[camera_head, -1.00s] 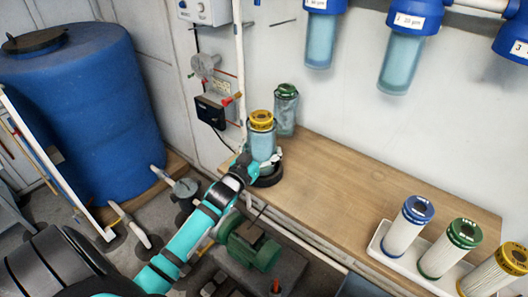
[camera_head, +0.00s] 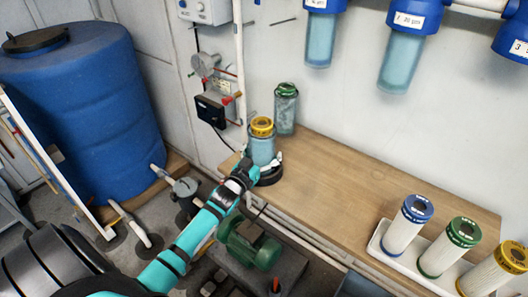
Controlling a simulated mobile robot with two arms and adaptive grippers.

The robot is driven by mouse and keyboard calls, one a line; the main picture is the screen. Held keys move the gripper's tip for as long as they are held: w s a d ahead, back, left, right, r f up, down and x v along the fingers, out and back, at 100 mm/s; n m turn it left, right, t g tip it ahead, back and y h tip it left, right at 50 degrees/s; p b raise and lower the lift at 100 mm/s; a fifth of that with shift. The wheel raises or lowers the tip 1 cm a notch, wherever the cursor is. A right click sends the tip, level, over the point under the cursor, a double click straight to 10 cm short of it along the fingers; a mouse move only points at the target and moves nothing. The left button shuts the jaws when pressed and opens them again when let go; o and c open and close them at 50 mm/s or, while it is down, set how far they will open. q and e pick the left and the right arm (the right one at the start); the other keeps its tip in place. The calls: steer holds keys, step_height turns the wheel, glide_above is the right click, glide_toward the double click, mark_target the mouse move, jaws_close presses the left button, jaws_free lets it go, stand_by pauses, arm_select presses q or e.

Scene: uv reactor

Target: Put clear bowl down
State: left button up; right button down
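A clear bowl (camera_head: 261,150) with a yellow-capped filter in it stands upright at the left end of the wooden bench. The other finger is hidden, so I cannot tell whether the fingers still press on the bowl. My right gripper is not in view.
Another clear bowl with a green cap (camera_head: 285,109) stands just behind. A white tray (camera_head: 376,246) holds blue, green and yellow-capped filters at the right. The bench middle (camera_head: 345,185) is clear. Blue-topped housings (camera_head: 404,50) hang on the wall.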

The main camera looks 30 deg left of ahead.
arm_select(q)
steer(key=shift+o, duration=1)
steer(key=shift+r, duration=0.2)
steer(key=s+d, duration=0.1)
steer(key=s, duration=1.1)
steer(key=shift+f, duration=0.15)
